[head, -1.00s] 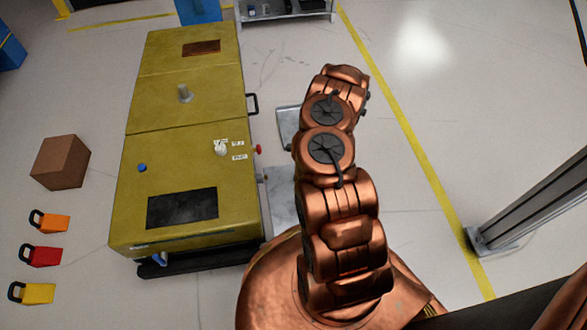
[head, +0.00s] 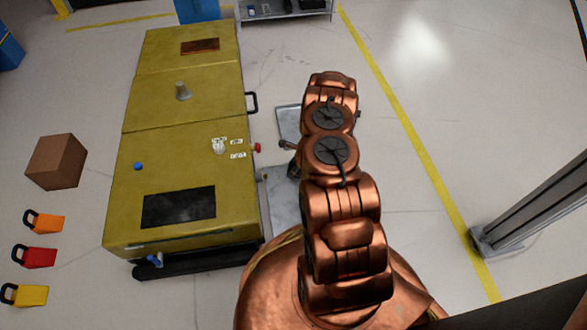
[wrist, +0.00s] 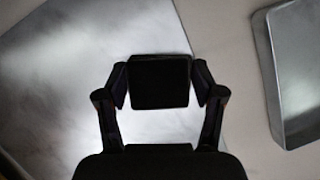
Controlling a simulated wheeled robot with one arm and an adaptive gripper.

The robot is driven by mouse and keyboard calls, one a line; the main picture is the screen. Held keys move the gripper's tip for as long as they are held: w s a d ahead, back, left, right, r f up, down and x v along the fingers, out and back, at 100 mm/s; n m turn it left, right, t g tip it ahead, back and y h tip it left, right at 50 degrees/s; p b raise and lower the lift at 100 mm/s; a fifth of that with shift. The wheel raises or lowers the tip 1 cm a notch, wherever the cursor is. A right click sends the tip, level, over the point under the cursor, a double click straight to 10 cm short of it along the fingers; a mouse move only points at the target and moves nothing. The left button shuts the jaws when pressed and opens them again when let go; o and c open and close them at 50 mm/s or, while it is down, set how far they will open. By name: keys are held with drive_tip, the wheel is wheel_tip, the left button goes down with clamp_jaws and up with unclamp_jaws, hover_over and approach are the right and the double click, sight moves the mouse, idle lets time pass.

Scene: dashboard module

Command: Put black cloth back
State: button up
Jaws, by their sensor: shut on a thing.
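My gripper (wrist: 160,85) is shut on a black, flat, rectangular thing (wrist: 159,70), which looks like the black cloth. It sits squarely between the two fingertips in the wrist view, in front of a bright metal surface (wrist: 60,75). I cannot tell how far it is above that surface. In the head view my arm hides most of the gripper; only a small dark part (head: 292,166) shows at the arm's left side, beside the yellow cabinet. The held thing is not clearly visible there.
The yellow cabinet (head: 185,110) has a dark panel (head: 178,207), knobs and a side handle. A grey metal tray (wrist: 300,75) is at right in the wrist view. A brown box (head: 56,161) and coloured blocks (head: 40,257) lie at left. A grey post (head: 525,215) stands right.

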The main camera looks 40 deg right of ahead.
drive_tip(key=shift+f, duration=0.1)
drive_tip(key=o, duration=1.1)
